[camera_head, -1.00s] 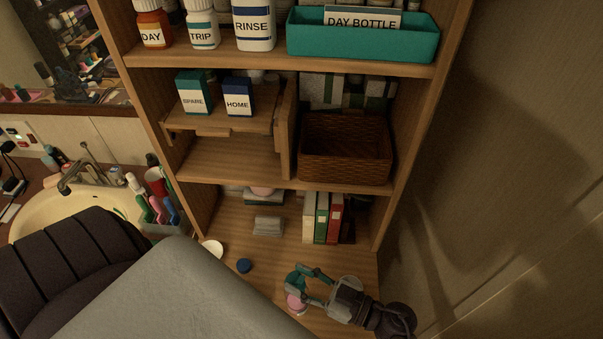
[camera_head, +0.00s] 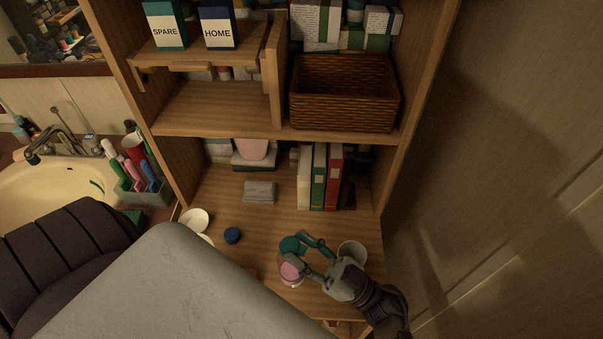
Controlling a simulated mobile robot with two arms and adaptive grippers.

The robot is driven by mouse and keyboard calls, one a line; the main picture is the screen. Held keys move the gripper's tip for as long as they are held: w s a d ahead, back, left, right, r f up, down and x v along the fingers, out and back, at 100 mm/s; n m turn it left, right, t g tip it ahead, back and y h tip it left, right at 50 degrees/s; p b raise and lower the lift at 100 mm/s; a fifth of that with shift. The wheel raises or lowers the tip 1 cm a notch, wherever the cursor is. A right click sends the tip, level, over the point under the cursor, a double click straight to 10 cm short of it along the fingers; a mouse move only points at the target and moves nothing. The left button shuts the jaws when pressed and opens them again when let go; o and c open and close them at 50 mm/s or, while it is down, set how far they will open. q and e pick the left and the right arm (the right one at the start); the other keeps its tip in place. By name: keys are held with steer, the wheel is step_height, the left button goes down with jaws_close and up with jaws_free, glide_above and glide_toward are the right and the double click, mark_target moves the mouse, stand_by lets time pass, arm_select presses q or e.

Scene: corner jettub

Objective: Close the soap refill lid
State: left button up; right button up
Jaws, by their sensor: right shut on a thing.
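The soap refill is a small container with pink contents (camera_head: 291,270), standing on the wooden counter of the shelf unit, low in the middle of the head view. A round teal lid (camera_head: 291,244) is at its far side, raised and apart from the pink opening. My right gripper (camera_head: 302,247) reaches in from the lower right, and its fingers are closed on the lid's edge. The gripper partly hides the container's right side. My left gripper is not in view.
A white cup (camera_head: 352,250) stands right behind my right gripper. A blue cap (camera_head: 232,235) and a white bowl (camera_head: 195,219) lie to the left. Books (camera_head: 319,178) and a folded grey cloth (camera_head: 260,192) are further back. A wicker basket (camera_head: 343,95) sits on the shelf above.

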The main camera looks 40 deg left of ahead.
mark_target(303, 249)
steer(key=shift+f, duration=0.15)
steer(key=o, duration=0.9)
steer(key=shift+c, duration=0.2)
step_height(303, 249, up, 10)
